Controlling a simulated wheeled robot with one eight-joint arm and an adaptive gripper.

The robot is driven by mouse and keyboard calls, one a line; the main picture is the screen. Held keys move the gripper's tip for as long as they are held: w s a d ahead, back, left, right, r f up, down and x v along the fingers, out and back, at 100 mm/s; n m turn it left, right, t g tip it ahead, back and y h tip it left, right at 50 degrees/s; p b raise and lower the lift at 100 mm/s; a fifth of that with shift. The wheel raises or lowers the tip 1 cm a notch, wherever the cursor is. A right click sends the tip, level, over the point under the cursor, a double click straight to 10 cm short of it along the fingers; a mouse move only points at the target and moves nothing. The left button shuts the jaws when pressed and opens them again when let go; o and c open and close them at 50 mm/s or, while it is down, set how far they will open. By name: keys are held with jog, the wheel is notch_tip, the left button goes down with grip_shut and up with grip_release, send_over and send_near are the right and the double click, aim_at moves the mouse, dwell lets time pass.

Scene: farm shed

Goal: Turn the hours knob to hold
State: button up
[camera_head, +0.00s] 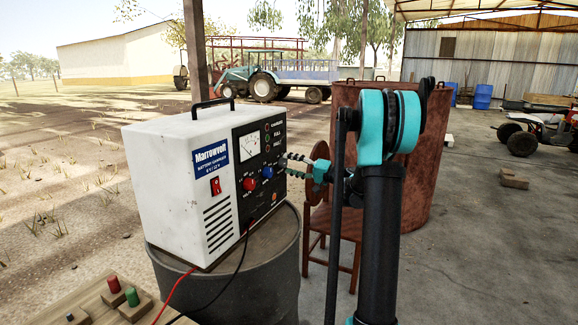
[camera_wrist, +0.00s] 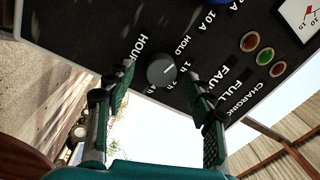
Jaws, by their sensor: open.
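The hours knob (camera_wrist: 161,70) is a small dark grey dial on the black panel of the white battery charger (camera_head: 172,160). Its light pointer line slants up and right in the wrist view, toward the side with the HOLD and hour labels; I cannot tell exactly which mark it meets. My gripper (camera_wrist: 157,76) is open, its green-padded fingers on either side of the knob with visible gaps. In the head view my gripper (camera_head: 298,164) is close to the panel's right side, and the hours knob cannot be made out there.
The charger stands on a metal drum (camera_head: 270,270). A red knob (camera_head: 249,184), a blue knob (camera_head: 267,172) and a meter (camera_head: 250,146) share its panel. Red and black cables hang in front. A rusty tank (camera_head: 415,190) and a wooden chair (camera_head: 317,235) stand to the right.

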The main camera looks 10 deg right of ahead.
jog(key=v, duration=1.1)
jog(key=shift+f, duration=0.1)
jog(key=s+a+f+g+h, duration=0.1)
jog(key=s+a+f+h, duration=0.1)
jog(key=s+a+f, duration=0.1)
jog(key=s+a+f+g+h, duration=0.1)
jog(key=s+a+f+h, duration=0.2)
jog(key=s+a+f, duration=0.1)
jog(key=s+a+f+g+h, duration=0.2)
jog(key=s+a+f, duration=0.1)
jog(key=s+f, duration=0.1)
jog(key=shift+a+f+n+h, duration=0.3)
jog(key=shift+a+f+h, duration=0.05)
jog(key=shift+h, duration=0.05)
jog(key=s+f+h, duration=0.2)
jog(key=s, duration=0.1)
jog(key=s+f+h, duration=0.1)
jog(key=shift+s+d+n, duration=0.35)
jog(key=shift+s+n, duration=0.05)
jog(key=s+d+f+n+g+h, duration=0.1)
jog(key=s+f, duration=0.3)
jog(key=s, duration=0.5)
jog(key=s+d+f+g+h, duration=0.1)
jog(key=s+f, duration=0.4)
jog(key=s, duration=0.5)
jog(key=shift+d+n+h, duration=0.4)
jog(key=shift+d+h, duration=0.5)
jog(key=shift+h, duration=0.3)
